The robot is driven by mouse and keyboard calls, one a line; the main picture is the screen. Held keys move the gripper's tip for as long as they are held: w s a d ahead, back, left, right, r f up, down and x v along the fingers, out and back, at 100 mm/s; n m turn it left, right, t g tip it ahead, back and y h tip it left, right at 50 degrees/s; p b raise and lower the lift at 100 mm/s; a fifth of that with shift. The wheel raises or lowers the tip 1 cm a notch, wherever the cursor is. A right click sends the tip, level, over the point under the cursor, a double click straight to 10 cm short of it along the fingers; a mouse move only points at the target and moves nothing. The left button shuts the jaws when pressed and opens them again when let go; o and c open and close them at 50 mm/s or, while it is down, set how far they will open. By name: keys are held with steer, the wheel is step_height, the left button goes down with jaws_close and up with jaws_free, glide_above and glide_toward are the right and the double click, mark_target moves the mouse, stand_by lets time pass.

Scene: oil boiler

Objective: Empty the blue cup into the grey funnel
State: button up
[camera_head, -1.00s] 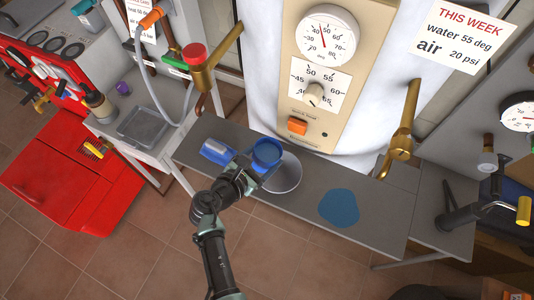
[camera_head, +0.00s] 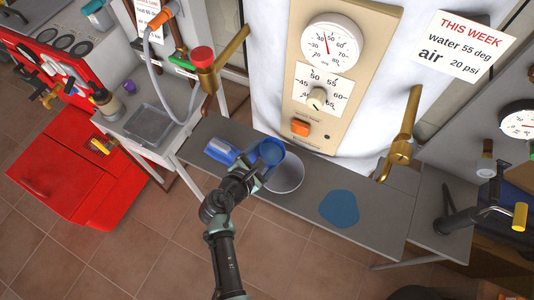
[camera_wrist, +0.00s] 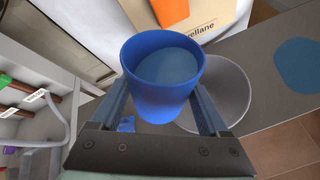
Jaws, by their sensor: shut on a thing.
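The blue cup (camera_head: 272,155) is held up in front of the boiler, just left of the grey funnel and overlapping part of it in the head view. In the wrist view the blue cup (camera_wrist: 162,108) stands between the fingers, with blue-grey contents inside its rim. The grey funnel (camera_head: 290,180) is a wide pale cone at the bench. In the wrist view the funnel (camera_wrist: 238,98) shows behind and right of the cup, partly hidden by it. My gripper (camera_head: 257,170) is shut on the cup. Any strong tilt of the cup is hard to tell.
A flat blue patch (camera_head: 339,209) lies right of the funnel. A brass lever (camera_head: 402,145) and a red-topped valve (camera_head: 203,62) project above the bench.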

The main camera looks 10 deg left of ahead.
steer(key=shift+a+r+m+y+p, duration=0.2)
steer(key=shift+m+y+p, duration=0.1)
steer(key=shift+m+y, duration=0.25)
steer(key=shift+a+m+y+p, duration=0.1)
steer(key=shift+m+y+p, duration=0.2)
steer(key=shift+m+y, duration=0.2)
stand_by(1.1)
steer(key=shift+w+m+y, duration=0.1)
steer(key=shift+m+y, duration=0.15)
steer(key=shift+y, duration=0.1)
stand_by(0.5)
steer(key=shift+f+m+t+y+p, duration=0.2)
steer(key=shift+m+t+y+p, duration=0.3)
steer(key=shift+m+y+p, duration=0.35)
stand_by(4.1)
